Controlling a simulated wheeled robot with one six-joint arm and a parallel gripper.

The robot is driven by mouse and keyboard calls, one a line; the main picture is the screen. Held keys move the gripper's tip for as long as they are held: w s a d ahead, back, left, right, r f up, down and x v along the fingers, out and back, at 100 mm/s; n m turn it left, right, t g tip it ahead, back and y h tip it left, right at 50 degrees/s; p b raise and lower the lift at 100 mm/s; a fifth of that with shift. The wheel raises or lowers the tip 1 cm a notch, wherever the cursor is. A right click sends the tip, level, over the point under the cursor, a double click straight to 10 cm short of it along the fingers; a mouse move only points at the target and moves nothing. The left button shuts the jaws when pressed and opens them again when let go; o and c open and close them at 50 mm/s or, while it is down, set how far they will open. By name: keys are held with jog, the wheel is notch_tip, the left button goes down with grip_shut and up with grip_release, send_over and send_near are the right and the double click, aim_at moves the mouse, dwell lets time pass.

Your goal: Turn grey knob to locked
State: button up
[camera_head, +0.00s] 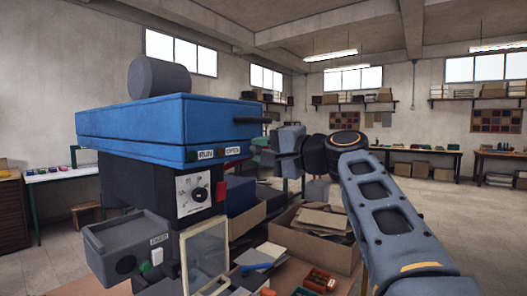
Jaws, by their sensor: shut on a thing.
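My gripper (282,150) is to the right of the machine, at the end of my arm coming in from the lower right. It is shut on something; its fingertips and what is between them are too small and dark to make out. The grey knob is not clearly seen and seems hidden at the gripper. Its setting cannot be read.
A dark rod (252,120) sticks out from the cover's right end. A grey box (125,250) with a green button juts out in front. An open cardboard box (318,238) and a framed pane (205,258) stand below. The floor at the right is clear.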

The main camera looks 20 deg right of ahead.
jog(key=o, duration=0.9)
jog(key=b+v, duration=0.1)
jog(key=v, duration=1.2)
jog(key=shift+s+d, duration=0.25)
jog(key=shift+s, duration=0.1)
